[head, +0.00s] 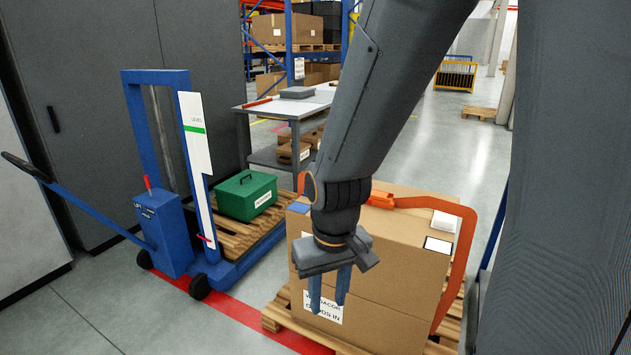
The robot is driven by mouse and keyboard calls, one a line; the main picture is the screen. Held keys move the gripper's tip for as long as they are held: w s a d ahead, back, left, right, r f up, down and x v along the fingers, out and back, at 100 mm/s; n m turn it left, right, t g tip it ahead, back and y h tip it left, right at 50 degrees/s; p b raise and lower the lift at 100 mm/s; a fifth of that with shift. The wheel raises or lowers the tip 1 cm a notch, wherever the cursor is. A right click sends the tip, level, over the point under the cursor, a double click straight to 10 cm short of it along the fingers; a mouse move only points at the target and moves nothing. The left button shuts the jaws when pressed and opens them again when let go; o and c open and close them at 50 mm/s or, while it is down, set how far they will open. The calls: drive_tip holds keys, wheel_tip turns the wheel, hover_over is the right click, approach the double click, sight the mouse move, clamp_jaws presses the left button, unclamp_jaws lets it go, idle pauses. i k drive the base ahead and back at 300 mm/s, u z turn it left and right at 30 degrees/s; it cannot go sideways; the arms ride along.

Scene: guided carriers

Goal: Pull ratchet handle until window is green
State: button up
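A large brown carton (385,272) stands on a wooden pallet with an orange strap (466,245) over it. An orange ratchet with its handle (381,199) lies on the carton's top, partly hidden behind my arm. A small white window-like plate with a dark frame (438,245) is at the top's front right edge; I see no green on it. My gripper (328,305) points down in front of the carton's face, to the left of and below the ratchet. Its two blue fingers are apart with nothing between them.
A blue lifter (165,235) at left has a long handle (85,213), a white LEVEL plate with a green bar (195,129) and a green toolbox (246,195) on its pallet. A grey worktable (270,108) stands behind. Open floor (440,150) lies back right.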

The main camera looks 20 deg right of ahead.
sight(377, 195)
drive_tip(key=u, duration=0.25)
drive_tip(key=i, duration=0.65)
drive_tip(key=z, duration=0.7)
drive_tip(key=i, duration=0.55)
drive_tip(key=z, duration=0.55)
